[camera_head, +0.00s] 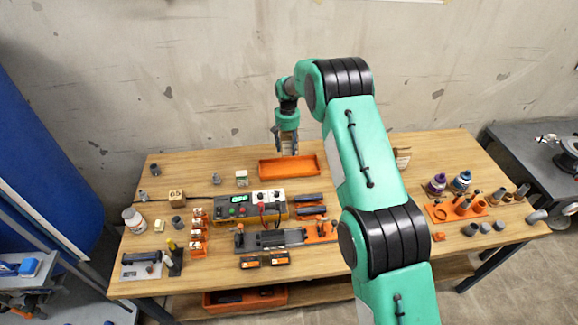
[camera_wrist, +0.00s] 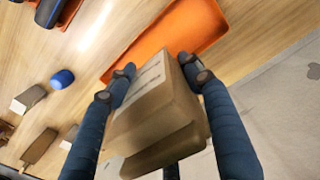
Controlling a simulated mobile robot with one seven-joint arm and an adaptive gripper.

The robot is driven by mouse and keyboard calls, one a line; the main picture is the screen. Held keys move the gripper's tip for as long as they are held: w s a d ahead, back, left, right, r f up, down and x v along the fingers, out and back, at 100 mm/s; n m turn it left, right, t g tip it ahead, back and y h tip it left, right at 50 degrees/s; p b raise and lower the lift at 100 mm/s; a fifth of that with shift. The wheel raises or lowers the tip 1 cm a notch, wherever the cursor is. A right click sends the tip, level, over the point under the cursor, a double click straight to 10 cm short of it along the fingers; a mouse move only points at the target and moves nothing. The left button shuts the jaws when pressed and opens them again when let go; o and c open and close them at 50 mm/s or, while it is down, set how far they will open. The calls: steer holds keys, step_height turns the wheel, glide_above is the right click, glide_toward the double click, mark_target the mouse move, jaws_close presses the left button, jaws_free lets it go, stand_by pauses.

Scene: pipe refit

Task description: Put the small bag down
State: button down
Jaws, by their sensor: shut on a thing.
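The small bag (camera_wrist: 155,100) is a tan, box-like packet with dark printed lines on one face. My gripper (camera_wrist: 157,66) is shut on it, with one dark finger on each side, in the wrist view. In the head view my gripper (camera_head: 286,143) hangs above the back of the table, over the orange tray (camera_head: 289,170). The bag is small there and largely hidden between the fingers. In the wrist view the orange tray (camera_wrist: 195,30) lies beyond the bag, and it looks empty.

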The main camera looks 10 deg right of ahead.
steer(key=shift+w+f+b, duration=0.1)
steer(key=shift+f+b, duration=0.2)
steer(key=shift+f, duration=2.7)
steer(key=shift+f, duration=1.9)
steer(key=shift+f, duration=0.1)
steer(key=c, duration=1)
jaws_free()
steer(key=shift+f+b, duration=0.1)
steer(key=shift+b, duration=0.2)
steer(key=shift+c, duration=0.2)
step_height(320, 180, up, 12)
steer(key=shift+r+p, duration=0.15)
steer(key=shift+p, duration=0.6)
